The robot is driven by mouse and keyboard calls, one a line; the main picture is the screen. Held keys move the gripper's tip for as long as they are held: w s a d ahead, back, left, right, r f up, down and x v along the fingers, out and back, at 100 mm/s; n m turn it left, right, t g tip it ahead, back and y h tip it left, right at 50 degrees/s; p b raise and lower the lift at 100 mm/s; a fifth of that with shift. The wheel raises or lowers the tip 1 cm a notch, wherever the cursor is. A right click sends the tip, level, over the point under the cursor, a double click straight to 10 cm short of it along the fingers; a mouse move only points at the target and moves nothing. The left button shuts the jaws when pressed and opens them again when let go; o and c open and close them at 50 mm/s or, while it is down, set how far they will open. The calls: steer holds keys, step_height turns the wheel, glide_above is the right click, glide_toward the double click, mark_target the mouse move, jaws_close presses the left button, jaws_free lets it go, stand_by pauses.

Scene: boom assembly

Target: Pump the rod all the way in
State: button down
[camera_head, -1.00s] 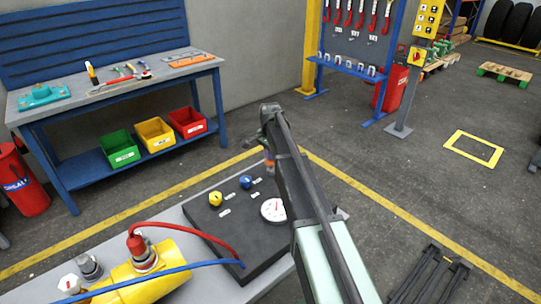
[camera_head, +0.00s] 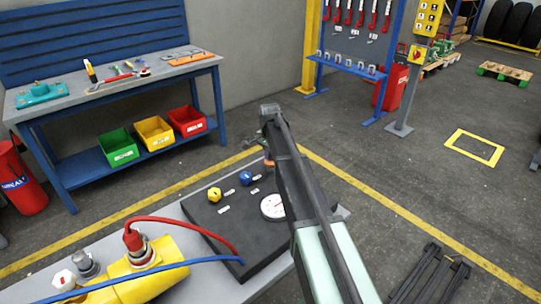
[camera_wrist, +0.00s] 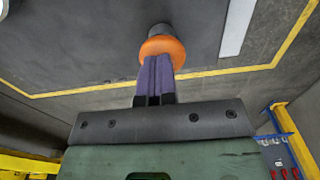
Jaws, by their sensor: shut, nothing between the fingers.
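An orange collar or knob (camera_wrist: 163,48) with a dark grey round end shows at the top middle of the wrist view; I take it to be on the rod. The rest of the rod is hidden by my arm in the head view.
A black panel (camera_head: 220,236) with yellow and blue knobs and a round gauge (camera_head: 273,206) lies on the grey bench. A yellow cylinder (camera_head: 150,279) with red (camera_head: 185,221) and blue hoses is at front left. A blue workbench (camera_head: 110,95) stands at the back left.

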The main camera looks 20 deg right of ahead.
step_height(320, 180, up, 14)
steer(key=p, duration=1.3)
steer(key=shift+s+f, duration=0.1)
steer(key=shift+f, duration=0.05)
steer(key=f+b, duration=1.1)
steer(key=shift+d+f, duration=0.2)
steer(key=shift+f+b, duration=0.1)
steer(key=shift+b, duration=0.2)
